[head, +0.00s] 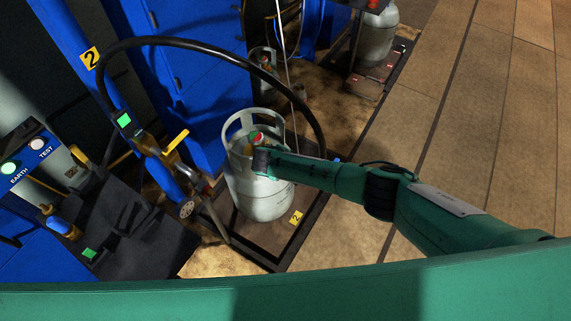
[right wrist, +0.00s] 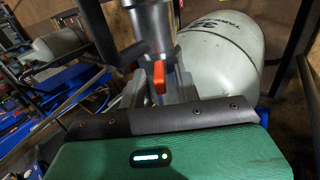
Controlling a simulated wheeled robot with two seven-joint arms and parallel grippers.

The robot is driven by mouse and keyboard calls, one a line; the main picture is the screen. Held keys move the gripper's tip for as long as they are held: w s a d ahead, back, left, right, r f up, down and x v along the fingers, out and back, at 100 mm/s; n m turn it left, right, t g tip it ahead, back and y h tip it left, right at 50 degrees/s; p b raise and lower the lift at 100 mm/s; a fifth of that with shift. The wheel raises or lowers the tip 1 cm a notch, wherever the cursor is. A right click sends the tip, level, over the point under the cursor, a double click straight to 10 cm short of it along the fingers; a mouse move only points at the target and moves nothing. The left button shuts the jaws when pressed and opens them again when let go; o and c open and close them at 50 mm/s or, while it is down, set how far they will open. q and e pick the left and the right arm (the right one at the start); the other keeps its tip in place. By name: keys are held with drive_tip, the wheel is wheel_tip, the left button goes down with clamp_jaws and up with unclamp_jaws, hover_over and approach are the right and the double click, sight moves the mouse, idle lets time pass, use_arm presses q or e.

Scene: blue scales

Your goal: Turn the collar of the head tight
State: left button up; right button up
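A grey-white gas cylinder (head: 262,195) stands upright on a dark scale platform. A black hose arcs over and comes down behind my right arm near the cylinder top. My right gripper (head: 262,158) is at the cylinder's top, inside its guard ring. A small red and green part (head: 256,138) shows just above it. In the right wrist view a silver metal head (right wrist: 150,25) with an orange lever (right wrist: 159,80) stands in front of the grey fingers. The fingertips are partly hidden, so their grip on the collar cannot be made out. My left gripper is not in view.
The scale platform (head: 285,243) carries a yellow "2" label. A blue post with a yellow handle (head: 175,145) stands left of the cylinder. Another cylinder (head: 375,38) stands behind. The floor at right is clear.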

drive_tip(key=shift+w+d+f, duration=0.1)
drive_tip(key=shift+f, duration=0.05)
clamp_jaws()
